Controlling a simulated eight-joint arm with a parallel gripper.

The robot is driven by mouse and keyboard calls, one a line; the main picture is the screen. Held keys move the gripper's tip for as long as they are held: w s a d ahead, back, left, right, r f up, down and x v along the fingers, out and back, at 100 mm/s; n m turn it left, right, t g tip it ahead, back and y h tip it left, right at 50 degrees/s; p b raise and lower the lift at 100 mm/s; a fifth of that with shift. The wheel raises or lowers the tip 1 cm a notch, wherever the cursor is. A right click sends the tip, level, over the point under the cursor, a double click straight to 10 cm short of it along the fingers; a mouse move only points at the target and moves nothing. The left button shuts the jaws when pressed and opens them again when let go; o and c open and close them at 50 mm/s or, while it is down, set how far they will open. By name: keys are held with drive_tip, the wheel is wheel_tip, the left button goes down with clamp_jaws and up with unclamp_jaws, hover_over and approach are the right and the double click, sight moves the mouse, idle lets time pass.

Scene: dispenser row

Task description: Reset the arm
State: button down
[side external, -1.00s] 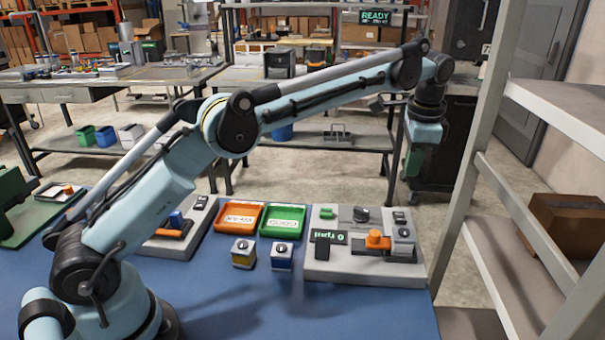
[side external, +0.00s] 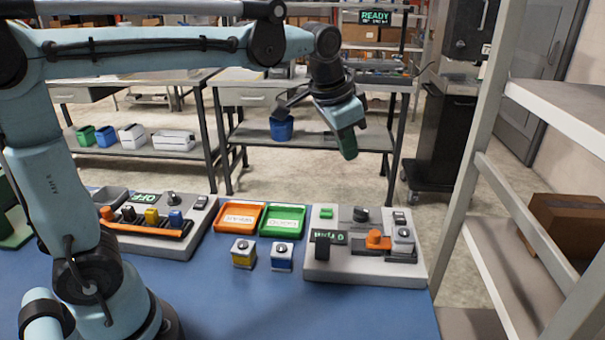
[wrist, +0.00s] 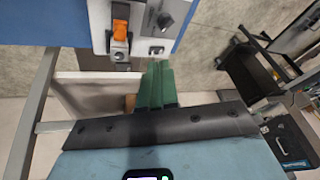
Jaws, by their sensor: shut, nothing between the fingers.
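My arm is raised above the blue table. My gripper (side external: 348,148) has green fingers and hangs tilted in the air behind the far edge of the table, in the middle of the side external view. Its green fingers (wrist: 157,68) also show in the wrist view, close together, with nothing between them. It touches nothing that I can see.
On the table (side external: 215,310) stand a right dispenser panel (side external: 340,268), a left panel (side external: 150,240), an orange tray (side external: 238,217), a green tray (side external: 283,221) and two small blocks (side external: 243,254). A metal shelf (side external: 490,195) stands at the right. The table front is clear.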

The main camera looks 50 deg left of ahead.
drive_tip(key=s+a+f+n+t, duration=0.1)
drive_tip(key=s+f+n, duration=0.1)
drive_tip(key=s+f, duration=0.2)
drive_tip(key=s+a+f+n+t, duration=0.1)
drive_tip(key=s+f, duration=0.3)
drive_tip(key=s, duration=0.5)
drive_tip(key=shift+s+a+f+n+t, duration=0.3)
drive_tip(key=shift+f+n+t, duration=0.1)
drive_tip(key=shift+n, duration=0.1)
